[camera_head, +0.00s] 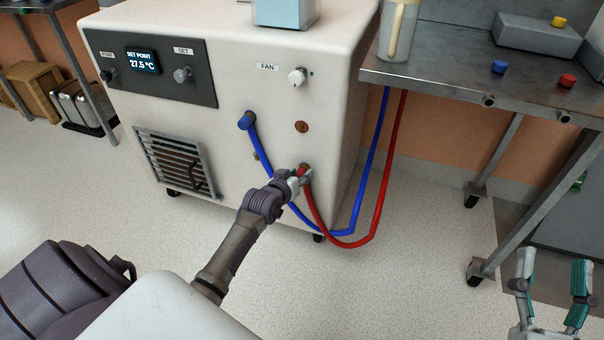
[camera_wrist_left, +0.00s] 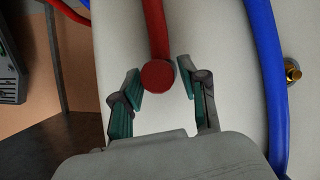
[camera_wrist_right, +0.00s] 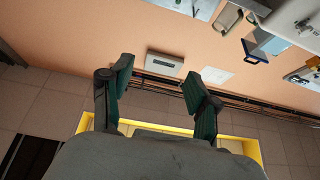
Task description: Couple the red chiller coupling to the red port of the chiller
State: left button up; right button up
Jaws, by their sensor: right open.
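The white chiller (camera_head: 230,70) stands in the head view, its front facing me. My left gripper (camera_head: 300,175) is at its lower right front. In the left wrist view my left gripper (camera_wrist_left: 168,85) is open. The round red coupling (camera_wrist_left: 157,76), on the end of a red hose (camera_wrist_left: 154,30), shows between its fingertips, closer to the left finger. A clear gap separates it from the right finger. In the head view the gripper mostly hides the coupling and the spot behind it, so I cannot tell whether it sits on a port. My right gripper (camera_head: 553,270) is open and empty.
A blue hose (camera_head: 265,155) is on the chiller's left port and loops below with the red hose (camera_head: 378,200). A copper-coloured round fitting (camera_head: 301,126) is above my left gripper. A metal table (camera_head: 430,75) with blue and red caps stands at right. The floor in front is clear.

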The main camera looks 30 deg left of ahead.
pick_arm(q)
grip_shut()
jog(key=shift+s, duration=0.1)
pick_arm(e)
jog(key=shift+w+f, duration=0.1)
pick_arm(q)
jog(key=s+d+p, duration=0.1)
jog(key=s+p, duration=0.4)
jog(key=s, duration=0.1)
jog(key=shift+s+d, duration=0.15)
jog(key=shift+d, duration=0.1)
pick_arm(e)
jog(key=s+d+f+g+h, duration=0.2)
jog(key=f+g, duration=0.4)
jog(key=f, duration=0.3)
jog(key=s+d+f+g+h, duration=0.2)
jog(key=s+f+g, duration=0.1)
jog(key=f+g, duration=0.4)
notch_tip(320, 180, down, 3)
jog(key=shift+s+d+f+m+g, duration=0.1)
jog(key=shift+s+d+m+g, duration=0.1)
jog(key=shift+s+m+g, duration=0.15)
